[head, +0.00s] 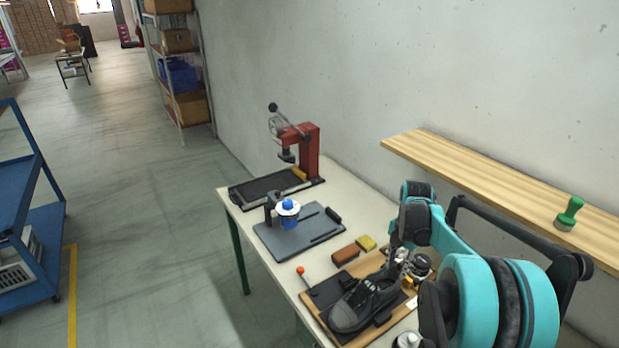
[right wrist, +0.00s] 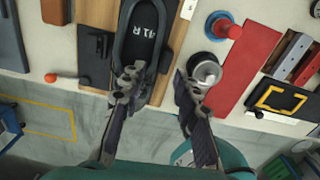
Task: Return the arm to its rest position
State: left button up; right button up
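My right gripper (head: 408,270) is over the table, by the rear end of a dark shoe (head: 362,303). In the right wrist view its two fingers (right wrist: 157,88) are spread apart with nothing held between them. The shoe also shows there (right wrist: 143,42), marked "41 R", on a wooden board, with the left finger overlapping its end. I cannot tell whether that finger touches it. My right arm reaches in from the right and hides part of the table. My left gripper is in neither view.
The table (head: 341,195) carries a red press (head: 309,150), a dark plate with a blue-topped tool (head: 288,207), and brown and yellow blocks. A wooden shelf (head: 480,163) with a green-handled stamp (head: 570,213) is behind my arm. A silver canister (right wrist: 205,70) is close to the right finger.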

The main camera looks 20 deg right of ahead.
jog(key=s+a+f+m+t+b, duration=0.1)
jog(key=s+a+m+t+b, duration=0.1)
jog(key=s+a+m, duration=0.3)
jog(key=s+a+f+m+t+b, duration=0.2)
jog(key=s+a+m+b, duration=0.2)
jog(key=a+m, duration=0.5)
jog(key=s+a+f+m+t+b, duration=0.2)
jog(key=s+a+m, duration=0.4)
jog(key=a, duration=0.5)
jog(key=shift+m+t+b, duration=0.5)
jog(key=shift+m+b, duration=0.15)
jog(key=shift+m, duration=0.25)
